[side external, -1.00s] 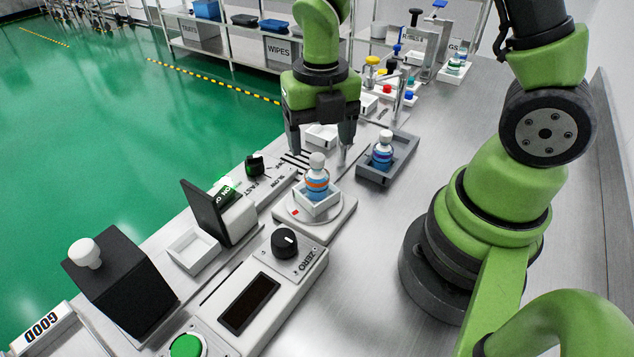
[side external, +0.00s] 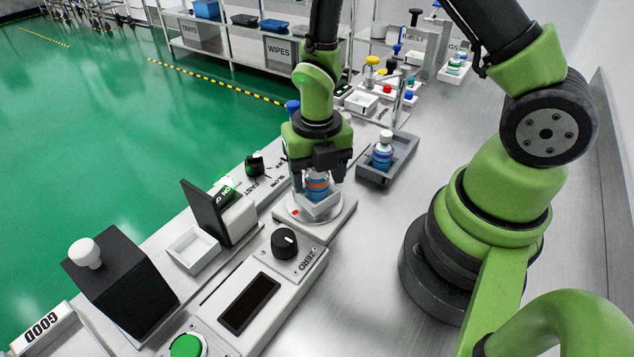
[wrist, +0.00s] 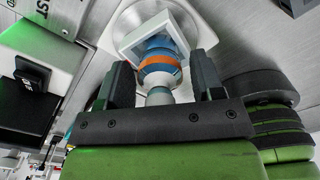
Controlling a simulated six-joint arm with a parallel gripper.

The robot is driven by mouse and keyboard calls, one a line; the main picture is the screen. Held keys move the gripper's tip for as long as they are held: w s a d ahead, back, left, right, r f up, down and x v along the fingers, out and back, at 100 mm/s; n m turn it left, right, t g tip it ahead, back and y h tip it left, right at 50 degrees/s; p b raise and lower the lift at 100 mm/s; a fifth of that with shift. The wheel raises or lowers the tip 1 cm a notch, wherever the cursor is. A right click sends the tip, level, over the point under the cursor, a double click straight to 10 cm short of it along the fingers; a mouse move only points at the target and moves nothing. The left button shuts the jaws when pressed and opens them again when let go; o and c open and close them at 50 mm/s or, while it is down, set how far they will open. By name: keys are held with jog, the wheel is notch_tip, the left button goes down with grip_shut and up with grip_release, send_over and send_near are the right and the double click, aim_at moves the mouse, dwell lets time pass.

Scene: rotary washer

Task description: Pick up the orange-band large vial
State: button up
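The orange-band large vial (side external: 318,184) stands in a white square holder (side external: 318,207) on the round plate of the washer. It has a blue body, an orange band and a white top. My gripper (side external: 319,180) is above it, pointing down, and hides its top in the side view. In the wrist view, the vial (wrist: 158,64) is between the two fingers of my gripper (wrist: 161,72). The fingers are open, with a narrow gap visible on each side of the vial.
A purple-banded vial (side external: 382,156) stands in a grey tray (side external: 402,160) to the right. A black dial (side external: 284,243) and a display unit (side external: 249,302) are in front. A black-lidded white box (side external: 238,219) is at left. Bare metal bench lies to the right.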

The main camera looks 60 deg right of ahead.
jog(key=c, duration=0.8)
jog(key=shift+r, duration=0.1)
